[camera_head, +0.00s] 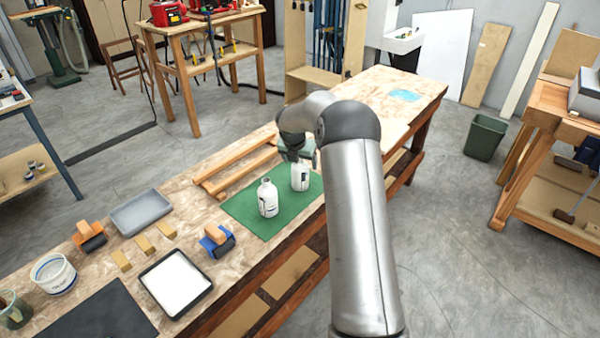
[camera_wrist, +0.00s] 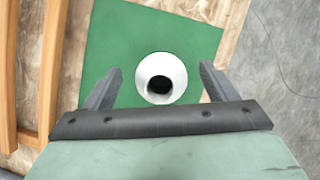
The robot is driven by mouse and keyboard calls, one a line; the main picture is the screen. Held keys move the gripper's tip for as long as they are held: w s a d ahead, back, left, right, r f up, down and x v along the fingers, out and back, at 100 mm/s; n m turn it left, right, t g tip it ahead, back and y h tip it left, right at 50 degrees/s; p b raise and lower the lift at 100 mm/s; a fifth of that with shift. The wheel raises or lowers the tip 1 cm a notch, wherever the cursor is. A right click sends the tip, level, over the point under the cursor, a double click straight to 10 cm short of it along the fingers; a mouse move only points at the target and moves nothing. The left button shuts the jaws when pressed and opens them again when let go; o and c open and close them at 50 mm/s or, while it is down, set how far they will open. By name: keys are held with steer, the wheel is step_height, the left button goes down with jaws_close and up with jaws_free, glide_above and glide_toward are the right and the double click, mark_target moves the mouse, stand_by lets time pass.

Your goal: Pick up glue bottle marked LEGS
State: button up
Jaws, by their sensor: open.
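Two white bottles stand upright on a green mat (camera_head: 242,207) on the workbench. One bottle (camera_head: 268,198) is at the left, clear of my gripper. The other bottle (camera_head: 300,176) is at the right, below my gripper (camera_head: 298,155). I cannot read the markings, so I cannot tell which is marked LEGS. In the wrist view, one white bottle (camera_wrist: 161,78) is seen from above, with its dark round opening. My gripper (camera_wrist: 157,85) is open, with one finger on each side of this bottle and a gap on both sides. The mat also shows there (camera_wrist: 135,35).
Wooden strips (camera_head: 235,165) lie left of the mat.

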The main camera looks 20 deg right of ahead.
steer(key=shift+x, duration=0.75)
steer(key=c, duration=1.2)
steer(key=shift+r, duration=0.15)
